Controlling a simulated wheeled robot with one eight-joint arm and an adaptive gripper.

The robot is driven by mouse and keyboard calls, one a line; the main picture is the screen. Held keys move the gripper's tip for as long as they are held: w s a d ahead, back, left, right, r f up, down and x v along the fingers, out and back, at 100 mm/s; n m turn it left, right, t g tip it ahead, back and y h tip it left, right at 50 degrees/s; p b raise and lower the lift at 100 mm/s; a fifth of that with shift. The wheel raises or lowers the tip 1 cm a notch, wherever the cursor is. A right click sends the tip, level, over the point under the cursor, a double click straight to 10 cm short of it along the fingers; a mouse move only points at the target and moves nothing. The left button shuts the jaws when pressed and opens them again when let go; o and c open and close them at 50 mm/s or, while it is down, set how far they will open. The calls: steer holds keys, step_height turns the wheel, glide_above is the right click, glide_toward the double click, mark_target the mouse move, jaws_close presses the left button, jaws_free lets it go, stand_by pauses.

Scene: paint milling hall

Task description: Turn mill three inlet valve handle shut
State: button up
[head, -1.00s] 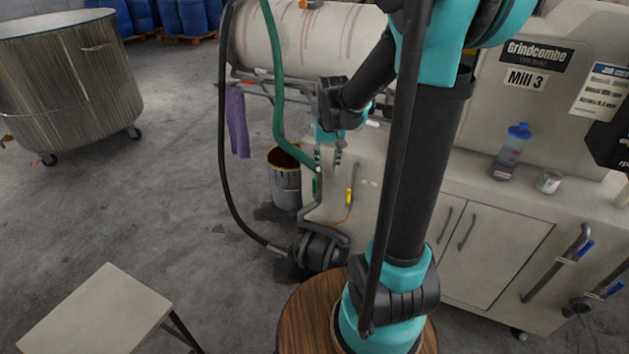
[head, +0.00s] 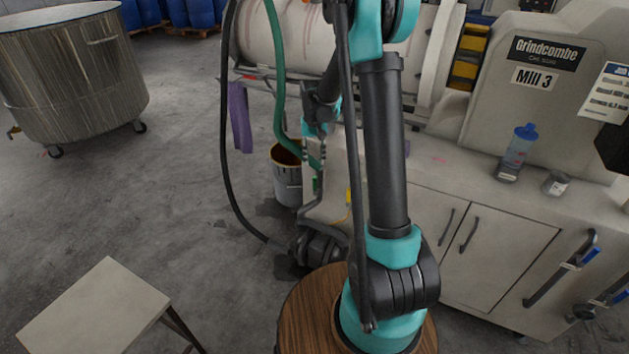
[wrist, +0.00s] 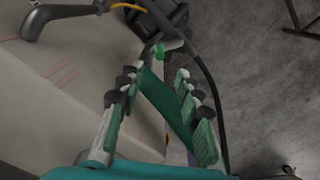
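A small green part, apparently the inlet valve handle (wrist: 160,50), sits on grey piping beyond my fingertips in the wrist view. It seems to match a small green patch (head: 316,184) low on the piping in the head view. My gripper (wrist: 158,78) is open, its green-padded fingers apart. A dark green hose (wrist: 165,108) shows between the fingers; whether they touch it, I cannot tell. In the head view my gripper (head: 314,152) is partly hidden by the hose and piping.
A dark pump (head: 318,246) and black hose (head: 228,170) lie below and left of the valve. A bucket (head: 287,178) and purple cloth (head: 240,118) are close by. A stool (head: 95,305) stands front left, a steel vat (head: 75,75) back left. Floor between is clear.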

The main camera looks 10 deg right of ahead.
glide_above(314, 191)
steer(key=f, duration=1)
steer(key=shift+w+d+f, duration=0.15)
steer(key=shift+w+f, duration=0.15)
steer(key=shift+w, duration=0.05)
jaws_close()
